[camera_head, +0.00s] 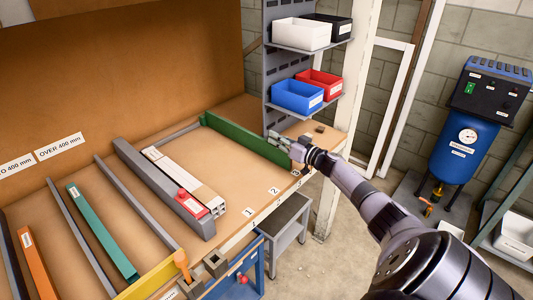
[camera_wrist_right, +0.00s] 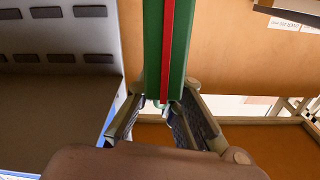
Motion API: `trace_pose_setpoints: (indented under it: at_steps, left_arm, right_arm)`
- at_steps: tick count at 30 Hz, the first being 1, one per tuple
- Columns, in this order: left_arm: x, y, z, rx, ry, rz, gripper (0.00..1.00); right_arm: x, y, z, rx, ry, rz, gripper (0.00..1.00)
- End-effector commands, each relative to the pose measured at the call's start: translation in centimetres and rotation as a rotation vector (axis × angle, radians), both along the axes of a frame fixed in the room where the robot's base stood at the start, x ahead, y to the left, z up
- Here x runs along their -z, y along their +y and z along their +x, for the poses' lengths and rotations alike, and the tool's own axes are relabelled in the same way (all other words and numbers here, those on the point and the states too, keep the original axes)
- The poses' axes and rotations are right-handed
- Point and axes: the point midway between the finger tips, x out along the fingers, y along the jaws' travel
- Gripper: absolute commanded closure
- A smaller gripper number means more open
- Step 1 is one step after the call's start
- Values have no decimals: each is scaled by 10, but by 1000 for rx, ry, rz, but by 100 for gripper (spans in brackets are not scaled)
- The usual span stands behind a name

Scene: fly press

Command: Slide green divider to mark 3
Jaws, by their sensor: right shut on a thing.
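The green divider (camera_head: 250,138) stands on edge on the wooden board (camera_head: 237,180), running from the back to the front edge at the board's right side. Number labels 1 (camera_head: 249,212), 2 (camera_head: 274,190) and 3 (camera_head: 296,173) line the front edge. The divider's front end is close to label 3; the exact alignment cannot be told. My right gripper (camera_head: 298,150) is shut on this front end. In the right wrist view the green divider (camera_wrist_right: 153,45), with a red stripe along it, runs between the fingers (camera_wrist_right: 165,120). My left gripper is not in view.
A grey beam (camera_head: 150,175) and a pale bar (camera_head: 185,180) with a red part lie left of the divider. A yellow divider (camera_head: 150,280) with an orange knob is farther left. A shelf with bins (camera_head: 297,96) rises behind the divider.

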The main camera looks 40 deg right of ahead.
Motion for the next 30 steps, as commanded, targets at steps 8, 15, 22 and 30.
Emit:
trace_pose_setpoints:
  at_steps: [8, 15, 22, 30]
  left_arm:
    - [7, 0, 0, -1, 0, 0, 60]
    - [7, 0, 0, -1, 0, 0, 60]
    - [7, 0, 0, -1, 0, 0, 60]
    - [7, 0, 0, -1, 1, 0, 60]
  right_arm:
    - [0, -11, 1, 2, 2, 2, 100]
    - [-1, -12, 0, 5, 1, 0, 100]
    - [-1, -12, 1, 4, 0, 0, 76]
    - [0, -10, 1, 1, 1, 1, 70]
